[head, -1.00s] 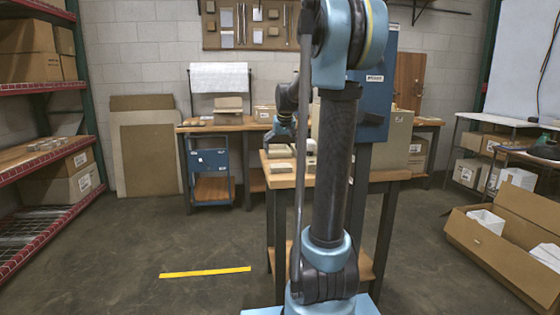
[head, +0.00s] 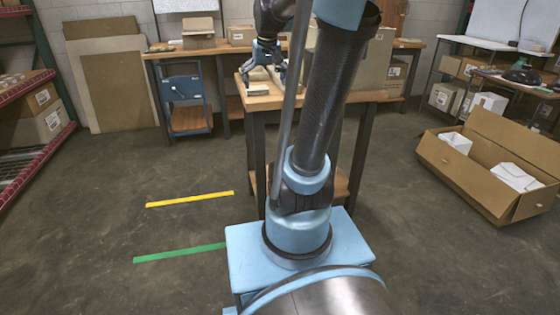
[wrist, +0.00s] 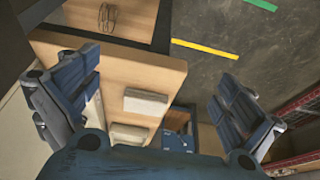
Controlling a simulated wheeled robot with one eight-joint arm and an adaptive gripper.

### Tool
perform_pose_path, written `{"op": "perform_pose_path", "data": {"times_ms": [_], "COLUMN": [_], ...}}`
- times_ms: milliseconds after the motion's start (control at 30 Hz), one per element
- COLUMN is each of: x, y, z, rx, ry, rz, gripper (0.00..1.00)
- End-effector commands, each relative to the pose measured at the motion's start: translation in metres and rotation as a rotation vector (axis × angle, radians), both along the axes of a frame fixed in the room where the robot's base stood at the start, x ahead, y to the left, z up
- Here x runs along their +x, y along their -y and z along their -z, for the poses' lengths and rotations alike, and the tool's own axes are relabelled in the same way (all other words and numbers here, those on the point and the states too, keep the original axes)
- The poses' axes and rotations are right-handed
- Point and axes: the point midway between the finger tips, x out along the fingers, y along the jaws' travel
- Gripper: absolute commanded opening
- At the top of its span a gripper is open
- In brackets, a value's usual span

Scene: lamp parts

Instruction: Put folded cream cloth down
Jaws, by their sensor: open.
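Two pale cream slabs lie apart on a wooden table (wrist: 95,65), below my gripper. One (wrist: 146,102) lies near the table's edge, and the other (wrist: 129,133) is lower in the wrist view, close above my gripper's body. Either could be the folded cream cloth; I cannot tell which. My gripper (wrist: 155,90) is open, its two blue fingers wide apart with nothing between them. In the head view my gripper (head: 264,58) hangs over the far part of the table, and a cream slab (head: 258,90) shows just in front of it.
Yellow (head: 190,199) and green (head: 180,252) strips lie on the floor. A large open carton (head: 470,185) with white items stands at the right. A blue cart (head: 185,95) stands left of the table.

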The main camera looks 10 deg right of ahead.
Motion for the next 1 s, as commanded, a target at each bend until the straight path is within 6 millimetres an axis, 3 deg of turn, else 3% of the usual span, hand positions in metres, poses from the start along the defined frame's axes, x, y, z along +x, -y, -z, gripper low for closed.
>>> {"op": "perform_pose_path", "data": {"times_ms": [33,200,600,800,1000], "x": [-0.020,-0.081,-0.207,-0.242,-0.251], "y": [0.000,0.000,0.000,-0.004,-0.004], "z": [0.009,0.042,0.139,0.174,0.184], "rx": [0.000,-0.002,-0.004,-0.005,-0.005], "ry": [-0.009,-0.039,-0.110,-0.132,-0.139], "rz": [-0.001,-0.004,-0.012,-0.014,-0.016], "gripper": [1.00,1.00,1.00,1.00,1.00]}}
